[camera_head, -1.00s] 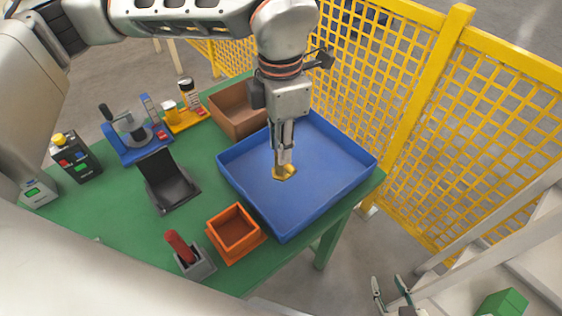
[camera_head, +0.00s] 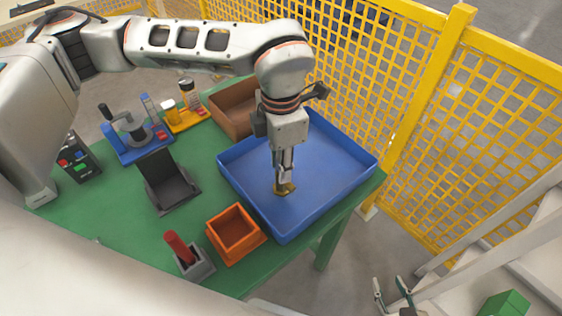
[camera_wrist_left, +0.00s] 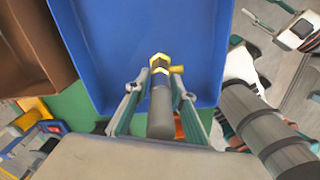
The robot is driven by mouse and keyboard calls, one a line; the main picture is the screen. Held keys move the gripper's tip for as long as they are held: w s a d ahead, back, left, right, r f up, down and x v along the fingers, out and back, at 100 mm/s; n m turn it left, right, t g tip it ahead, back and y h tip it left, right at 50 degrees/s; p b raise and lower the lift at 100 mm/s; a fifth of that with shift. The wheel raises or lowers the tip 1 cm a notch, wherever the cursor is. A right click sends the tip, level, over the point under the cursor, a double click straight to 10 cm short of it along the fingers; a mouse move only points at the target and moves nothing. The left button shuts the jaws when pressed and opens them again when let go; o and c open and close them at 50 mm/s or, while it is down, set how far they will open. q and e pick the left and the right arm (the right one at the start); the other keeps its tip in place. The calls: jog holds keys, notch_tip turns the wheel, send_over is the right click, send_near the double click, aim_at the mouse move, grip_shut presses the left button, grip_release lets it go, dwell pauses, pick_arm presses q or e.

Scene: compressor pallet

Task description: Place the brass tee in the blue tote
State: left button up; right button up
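The brass tee (camera_head: 285,189) is at the fingertips of my left gripper (camera_head: 284,180), inside the outline of the blue tote (camera_head: 335,171). The gripper points down and is shut on the tee. In the left wrist view the tee (camera_wrist_left: 160,65) shows between the fingertips against the blue tote floor (camera_wrist_left: 140,30). I cannot tell whether the tee touches the floor. My right gripper (camera_head: 392,284) is open and empty at the bottom edge of the head view, away from the table.
On the green table (camera_head: 120,215) stand an orange bin (camera_head: 235,235), a brown bin (camera_head: 228,104), a black holder (camera_head: 168,185), a grey holder with a red handle (camera_head: 188,255) and a blue-based fixture (camera_head: 135,140). Yellow mesh fencing (camera_head: 480,130) stands behind the tote.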

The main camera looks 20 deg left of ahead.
pick_arm(q)
jog(key=o, duration=0.3)
jog(key=shift+r, duration=0.1)
notch_tip(320, 180, up, 12)
jog(key=shift+r, duration=0.1)
dwell(0.4)
dwell(0.3)
